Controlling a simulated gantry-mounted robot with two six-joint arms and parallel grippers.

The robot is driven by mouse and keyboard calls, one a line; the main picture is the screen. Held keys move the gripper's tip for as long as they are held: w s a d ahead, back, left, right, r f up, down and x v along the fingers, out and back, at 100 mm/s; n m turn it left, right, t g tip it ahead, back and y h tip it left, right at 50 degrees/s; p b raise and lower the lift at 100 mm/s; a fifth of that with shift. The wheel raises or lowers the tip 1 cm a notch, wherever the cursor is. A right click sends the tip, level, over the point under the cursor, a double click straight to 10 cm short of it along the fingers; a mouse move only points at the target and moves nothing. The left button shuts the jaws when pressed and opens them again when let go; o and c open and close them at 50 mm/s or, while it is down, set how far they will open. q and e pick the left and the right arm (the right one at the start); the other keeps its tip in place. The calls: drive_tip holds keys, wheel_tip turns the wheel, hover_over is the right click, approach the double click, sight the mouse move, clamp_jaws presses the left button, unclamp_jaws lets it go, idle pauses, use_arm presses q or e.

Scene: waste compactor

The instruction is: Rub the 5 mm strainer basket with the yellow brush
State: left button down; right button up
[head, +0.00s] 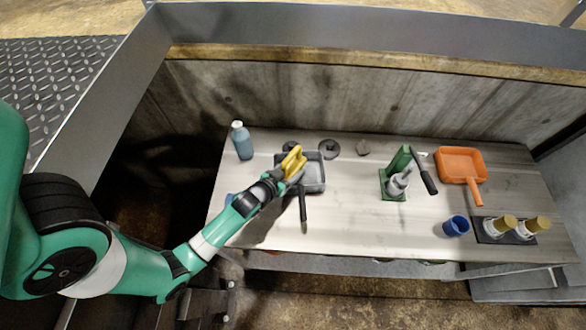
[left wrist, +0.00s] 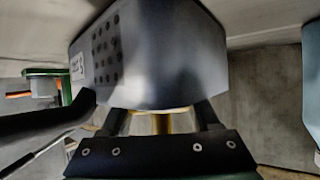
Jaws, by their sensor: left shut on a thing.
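The grey strainer basket (head: 316,174) sits on the table, its dark handle (head: 303,208) pointing toward the front. In the left wrist view its grey body (left wrist: 150,55) fills the middle, with rows of dark holes and a small label I cannot read clearly. My left gripper (head: 284,181) is shut on the yellow brush (head: 293,160), at the basket's left side. A bit of the brush's yellow (left wrist: 161,123) shows between the fingers in the left wrist view. The brush overlaps the basket's left part; I cannot tell if it touches. My right gripper is not in view.
A blue bottle (head: 242,142) stands at the back left. Dark round pieces (head: 330,148) lie behind the basket. A green lever device (head: 399,172), an orange scoop (head: 460,165), a blue cup (head: 456,226) and brass-topped cylinders (head: 537,226) are to the right. The front middle is clear.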

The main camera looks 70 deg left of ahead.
sight(290, 156)
use_arm(q)
drive_tip(key=shift+r+p, duration=2.95)
drive_tip(key=shift+r, duration=0.1)
wheel_tip(290, 156, up, 3)
drive_tip(key=p, duration=0.3)
